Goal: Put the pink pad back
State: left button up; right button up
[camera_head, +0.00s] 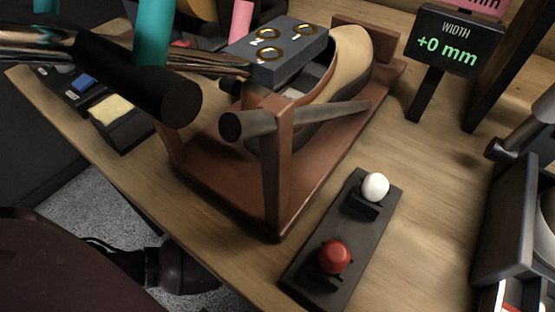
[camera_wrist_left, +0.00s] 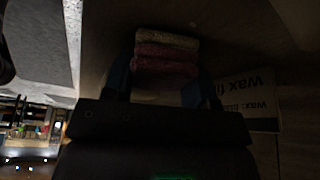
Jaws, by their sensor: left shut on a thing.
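In the left wrist view my left gripper (camera_wrist_left: 157,92) has its teal fingers closed on the sides of a pink pad (camera_wrist_left: 165,66). The pad looks like pink layers with a pale yellowish layer along the far edge. The picture is dark, so the exact contact is hard to see. In the head view I cannot make out the left fingertips or this pad with certainty. My right gripper is not in view.
A wooden stand holding a shoe (camera_head: 343,65) fills the middle of the table. A black tray with a yellow pad (camera_head: 113,110) lies left, a two-button panel (camera_head: 350,235) front. A width display (camera_head: 455,42) stands right. A wax box (camera_wrist_left: 248,95) shows in the wrist view.

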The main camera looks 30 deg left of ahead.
pick_arm(q)
jog(key=shift+f, duration=0.15)
jog(key=shift+f, duration=0.1)
jog(key=o, duration=0.8)
jog(key=shift+a+r, duration=0.15)
jog(key=shift+r, duration=0.4)
jog(key=p+v, duration=0.4)
jog(key=v, duration=0.7)
jog(key=shift+s+r+p, duration=0.1)
jog(key=shift+r+p, duration=0.05)
jog(key=shift+p, duration=0.25)
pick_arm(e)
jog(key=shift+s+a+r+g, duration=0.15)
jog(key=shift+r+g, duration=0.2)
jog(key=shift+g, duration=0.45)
